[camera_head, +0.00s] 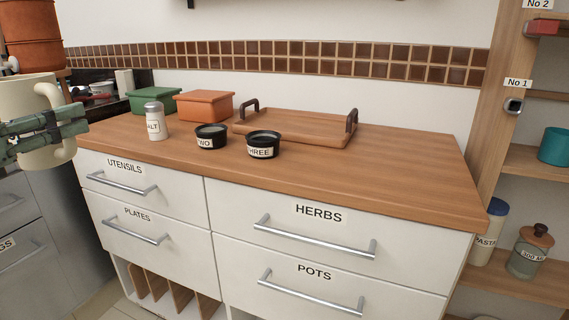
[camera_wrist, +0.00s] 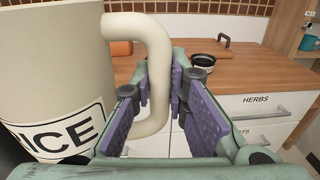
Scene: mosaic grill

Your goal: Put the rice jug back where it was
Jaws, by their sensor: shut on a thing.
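The rice jug (camera_head: 40,95) is a large cream jug with a curved handle, at the left edge of the head view. In the wrist view the jug (camera_wrist: 55,60) fills the left side, with part of its label reading "ICE". My gripper (camera_head: 45,135) is at the jug's handle side. In the wrist view my gripper (camera_wrist: 158,115) has its purple-padded fingers around the jug's handle (camera_wrist: 152,70), shut on it. The jug looks upright and is held in front of the counter's left end. Its base is hidden in the wrist view.
The wooden counter (camera_head: 400,185) holds a salt shaker (camera_head: 155,122), two black bowls labelled TWO (camera_head: 211,138) and THREE (camera_head: 263,146), a tray (camera_head: 290,128), and green (camera_head: 152,100) and orange (camera_head: 204,105) boxes. Shelves (camera_head: 530,160) stand at right. The counter's right part is clear.

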